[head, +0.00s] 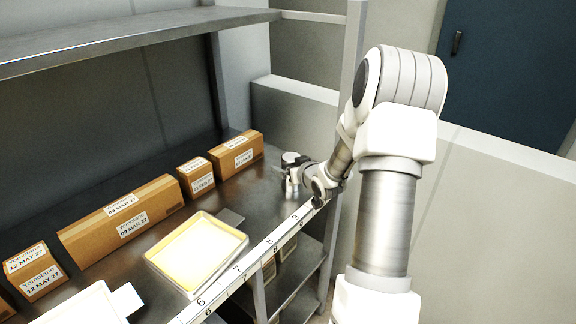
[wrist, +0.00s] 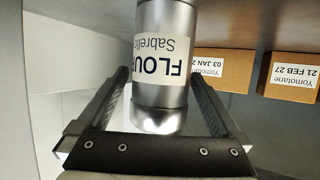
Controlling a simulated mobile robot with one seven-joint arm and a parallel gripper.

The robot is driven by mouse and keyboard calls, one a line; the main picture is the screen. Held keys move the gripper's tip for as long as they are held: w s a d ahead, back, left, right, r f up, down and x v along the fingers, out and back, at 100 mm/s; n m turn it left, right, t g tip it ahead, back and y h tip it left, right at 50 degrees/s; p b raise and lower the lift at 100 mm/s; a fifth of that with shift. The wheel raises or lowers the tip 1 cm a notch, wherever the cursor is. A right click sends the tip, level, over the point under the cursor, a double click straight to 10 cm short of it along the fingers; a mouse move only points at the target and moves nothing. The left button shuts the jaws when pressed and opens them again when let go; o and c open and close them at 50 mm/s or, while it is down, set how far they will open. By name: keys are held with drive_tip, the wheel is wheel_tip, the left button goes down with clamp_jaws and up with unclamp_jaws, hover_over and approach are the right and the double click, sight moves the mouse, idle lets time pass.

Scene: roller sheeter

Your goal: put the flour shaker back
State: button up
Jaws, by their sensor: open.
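The flour shaker (wrist: 165,60) is a silver cylinder with a white label reading "FLOU…" and "Sabrelle". It stands between the two fingers of my gripper (wrist: 158,88) in the wrist view. The fingers are open, one on each side of it, with a visible gap at the left; contact cannot be told. In the head view the shaker's pale top (head: 290,158) shows at the right end of the metal shelf (head: 262,200), with my gripper (head: 292,183) right at it and hiding most of its body.
Several brown labelled boxes (head: 235,155) line the back of the shelf. A shallow tray with a yellow inside (head: 200,250) lies in front of them, left of the shaker. A numbered white strip (head: 240,268) marks the front edge. An upper shelf (head: 130,38) hangs above.

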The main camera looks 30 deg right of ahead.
drive_tip(key=p+v, duration=0.1)
drive_tip(key=v, duration=0.9)
drive_tip(key=shift+s, duration=0.3)
drive_tip(key=shift+a, duration=0.1)
